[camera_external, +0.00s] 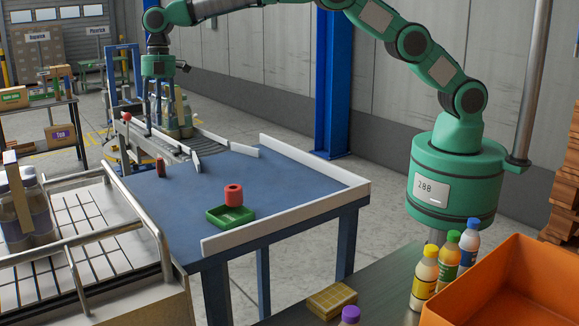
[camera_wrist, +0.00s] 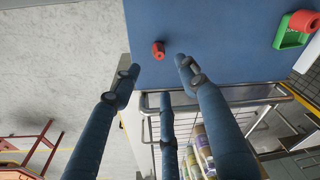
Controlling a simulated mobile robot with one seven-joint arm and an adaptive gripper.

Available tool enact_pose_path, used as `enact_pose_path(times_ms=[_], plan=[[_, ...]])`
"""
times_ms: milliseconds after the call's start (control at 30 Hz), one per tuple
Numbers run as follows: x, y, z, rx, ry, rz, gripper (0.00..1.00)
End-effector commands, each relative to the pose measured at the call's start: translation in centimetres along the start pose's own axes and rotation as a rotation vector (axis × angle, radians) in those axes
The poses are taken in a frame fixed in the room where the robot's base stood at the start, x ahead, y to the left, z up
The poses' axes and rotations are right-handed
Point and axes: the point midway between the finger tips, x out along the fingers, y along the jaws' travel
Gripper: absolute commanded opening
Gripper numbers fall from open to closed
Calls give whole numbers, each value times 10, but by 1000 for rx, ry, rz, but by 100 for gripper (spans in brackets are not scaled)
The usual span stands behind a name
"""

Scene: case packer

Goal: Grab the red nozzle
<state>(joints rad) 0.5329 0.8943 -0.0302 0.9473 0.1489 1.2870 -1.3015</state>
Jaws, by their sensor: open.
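A small dark red piece (camera_external: 160,166), likely the nozzle, stands on the blue table (camera_external: 190,190) near its left edge. In the wrist view the red piece (camera_wrist: 158,49) lies just ahead of and between my finger ends. A larger red cylinder with a hole in its top (camera_external: 233,195) sits in a green tray (camera_external: 216,213); it also shows at the wrist view's top right (camera_wrist: 303,22). My gripper (camera_external: 153,122) hangs above the table's far left end. In the wrist view its fingers (camera_wrist: 157,70) are spread wide, with nothing between them.
White rails (camera_external: 315,172) edge the table's far and right sides. A conveyor (camera_external: 180,143) with bottles meets its far end. A metal-railed case with bottles (camera_external: 90,230) stands at the left. Bottles and an orange crate (camera_external: 510,285) are at front right.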

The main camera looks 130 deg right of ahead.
Motion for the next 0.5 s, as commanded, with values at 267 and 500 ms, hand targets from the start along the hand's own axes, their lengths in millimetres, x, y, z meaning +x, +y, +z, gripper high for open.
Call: enact_pose_path(times_ms=[267,500], plan=[[18,-1,0,0,-1,-4,44],[53,-1,0,0,-1,-2,44]])
